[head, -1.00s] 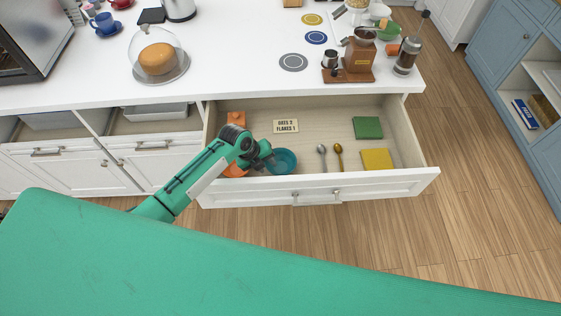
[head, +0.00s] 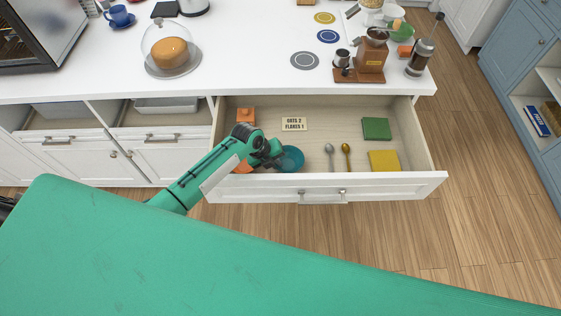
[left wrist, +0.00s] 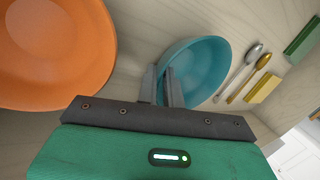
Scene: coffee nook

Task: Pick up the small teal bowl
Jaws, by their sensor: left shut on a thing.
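The small teal bowl (head: 291,159) is in the open drawer, near its front wall and left of the spoons. It also shows in the left wrist view (left wrist: 203,62). My left gripper (head: 276,156) reaches into the drawer from the left. In the left wrist view its fingers (left wrist: 166,84) are shut on the bowl's near rim, one finger on each side of the wall. The bowl looks tilted in that view; I cannot tell whether it is clear of the drawer floor. My right gripper is not in view.
The drawer (head: 420,186) also holds an orange bowl (left wrist: 50,50), a label card (head: 294,124), a silver spoon (head: 330,157), a golden spoon (head: 347,155), a green block (head: 376,129) and a yellow block (head: 384,161). A coffee grinder (head: 370,58) stands on the counter above.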

